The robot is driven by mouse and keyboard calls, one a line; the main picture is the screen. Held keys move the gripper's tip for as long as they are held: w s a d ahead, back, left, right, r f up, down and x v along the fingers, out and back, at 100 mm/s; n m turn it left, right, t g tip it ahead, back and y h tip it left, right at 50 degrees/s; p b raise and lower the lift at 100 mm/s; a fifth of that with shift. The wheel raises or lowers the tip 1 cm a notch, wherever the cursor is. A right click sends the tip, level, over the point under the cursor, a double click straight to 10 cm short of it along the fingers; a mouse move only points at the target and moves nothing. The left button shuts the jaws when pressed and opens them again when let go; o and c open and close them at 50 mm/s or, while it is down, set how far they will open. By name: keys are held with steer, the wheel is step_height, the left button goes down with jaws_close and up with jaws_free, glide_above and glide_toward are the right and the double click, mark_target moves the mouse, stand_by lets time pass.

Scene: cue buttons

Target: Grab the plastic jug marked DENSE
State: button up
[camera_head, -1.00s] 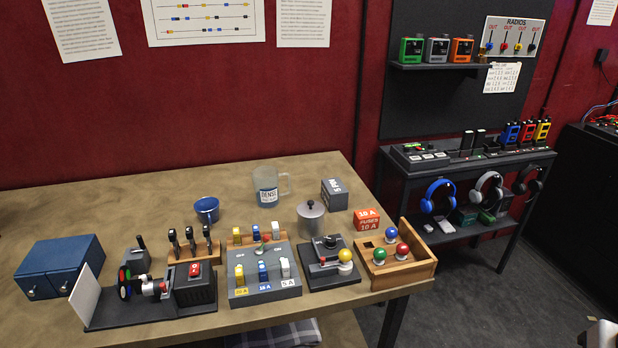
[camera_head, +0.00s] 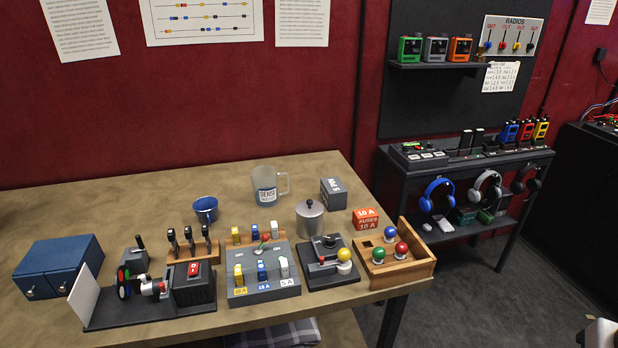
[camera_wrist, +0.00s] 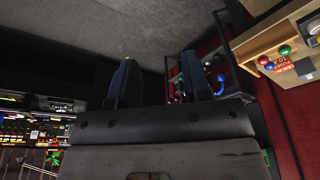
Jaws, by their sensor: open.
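The clear plastic jug (camera_head: 266,186) stands upright at the back of the wooden table in the head view. It has a label reading DENSE on its front and a handle on its right side. My gripper (camera_wrist: 158,82) shows in the wrist view with its two dark fingers apart and nothing between them. It is away from the table, which appears at the upper right of that view. The jug cannot be made out in the wrist view.
A blue mug (camera_head: 205,209) stands left of the jug. A metal canister (camera_head: 310,219) and a grey box (camera_head: 333,193) stand to its right. The fuse panel (camera_head: 262,278) and an orange fuse box (camera_head: 365,222) are nearer the front. The back left table is clear.

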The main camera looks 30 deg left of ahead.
steer(key=w+a+r+n, duration=0.2)
steer(key=w, duration=0.3)
steer(key=w+a+r+n, duration=0.2)
steer(key=w+a+r, duration=0.1)
steer(key=w, duration=0.2)
steer(key=w+a+r+n+g, duration=0.1)
steer(key=w+a+r+n, duration=0.2)
steer(key=w+a+n, duration=1.35)
steer(key=w+a+f+n, duration=0.1)
steer(key=w+a+f, duration=0.4)
steer(key=a, duration=1.2)
steer(key=w+a+f+n+g, duration=0.1)
steer(key=w+a+f, duration=0.5)
steer(key=a, duration=1.2)
steer(key=w+a+f+n, duration=0.2)
steer(key=w+a+f, duration=0.3)
steer(key=a, duration=1.3)
steer(key=shift+w+f+n+g, duration=0.15)
steer(key=shift+f+n+g, duration=0.2)
steer(key=shift+f, duration=0.35)
steer(key=shift+a, duration=0.2)
steer(key=shift+f, duration=0.1)
